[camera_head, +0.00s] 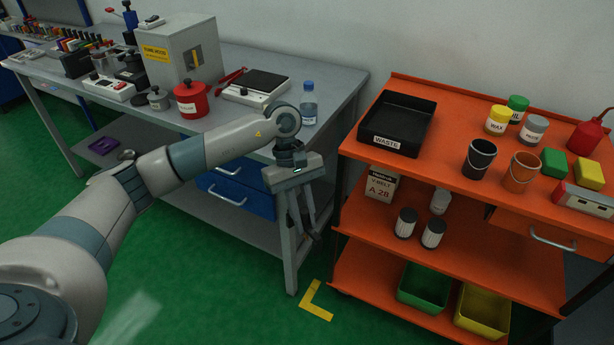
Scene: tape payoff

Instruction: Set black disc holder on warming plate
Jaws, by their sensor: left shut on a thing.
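My left gripper (305,228) hangs in front of the grey table's right leg, fingers pointing down, left of the orange cart. It is shut on a small dark thing (316,237), seen edge-on at the fingertips; I cannot tell whether it is the black disc holder. A white device with a flat black top (264,82) lies on the grey table; it may be the warming plate. My right gripper is not in view.
A water bottle (309,104) and a red pot (191,101) stand near the grey table's front edge (210,128). The orange cart (437,174) carries a black waste tray (427,116), cups and tins. Green floor shows between table and cart.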

